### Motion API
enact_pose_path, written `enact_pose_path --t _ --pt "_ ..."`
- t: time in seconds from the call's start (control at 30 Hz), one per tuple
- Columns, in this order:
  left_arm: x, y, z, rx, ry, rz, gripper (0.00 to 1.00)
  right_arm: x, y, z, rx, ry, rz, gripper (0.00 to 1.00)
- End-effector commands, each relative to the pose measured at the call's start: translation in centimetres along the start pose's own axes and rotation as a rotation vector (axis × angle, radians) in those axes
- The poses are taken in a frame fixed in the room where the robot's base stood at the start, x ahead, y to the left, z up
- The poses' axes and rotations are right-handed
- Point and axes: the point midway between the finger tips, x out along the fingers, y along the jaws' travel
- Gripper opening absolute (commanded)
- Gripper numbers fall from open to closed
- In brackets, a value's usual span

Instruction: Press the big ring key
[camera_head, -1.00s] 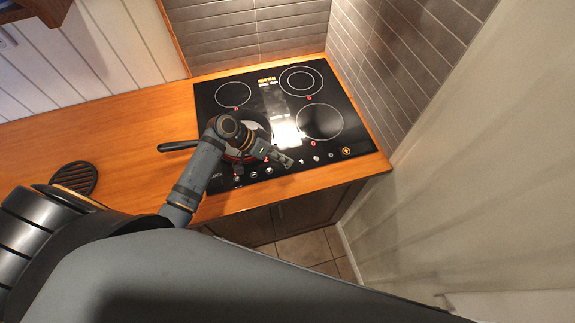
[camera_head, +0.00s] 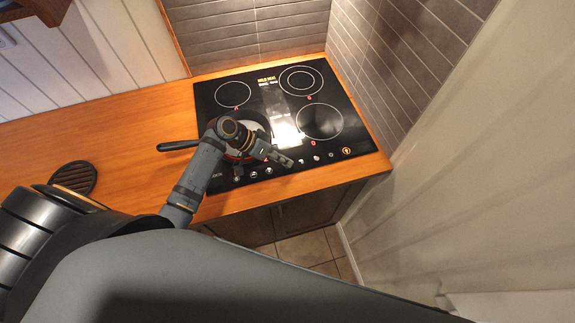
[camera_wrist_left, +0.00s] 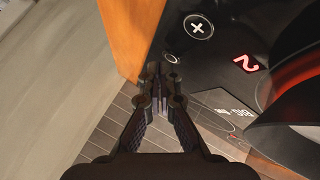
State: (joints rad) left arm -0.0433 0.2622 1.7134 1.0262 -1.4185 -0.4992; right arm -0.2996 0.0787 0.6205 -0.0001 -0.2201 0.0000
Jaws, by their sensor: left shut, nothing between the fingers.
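The black glass cooktop (camera_head: 350,105) lies in the wooden counter, with a row of small round keys along its front edge. My left gripper (camera_head: 286,161) is over this front strip, with its fingers shut and empty. In the left wrist view the shut fingertips (camera_wrist_left: 161,84) are beside a small ring mark and below a round plus key (camera_wrist_left: 198,26). A marking reading "BIG" (camera_wrist_left: 237,104) shows to the right of the fingertips, in a pale outlined patch; the fingers are apart from it in the picture. I cannot tell whether the fingertips touch the glass. My right gripper is not in view.
A pan with a dark handle (camera_head: 178,146) stands on the cooktop, partly hidden by my left arm; its dark rim (camera_wrist_left: 283,125) is close right of the fingers. A red digit 2 (camera_wrist_left: 245,63) glows nearby. A black trivet (camera_head: 75,178) lies left on the counter.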

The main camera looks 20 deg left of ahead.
Motion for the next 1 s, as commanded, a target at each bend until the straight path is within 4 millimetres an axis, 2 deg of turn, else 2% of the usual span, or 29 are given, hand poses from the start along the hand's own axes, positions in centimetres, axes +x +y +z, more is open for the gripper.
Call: enact_pose_path --t 0.77,1.0 --pt "0.3 -0.2 0.2 0.000 0.000 0.000 0.00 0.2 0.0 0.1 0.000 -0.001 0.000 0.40" --pt "-0.5 0.4 -0.4 0.000 0.000 0.000 0.00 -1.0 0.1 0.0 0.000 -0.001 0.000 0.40"
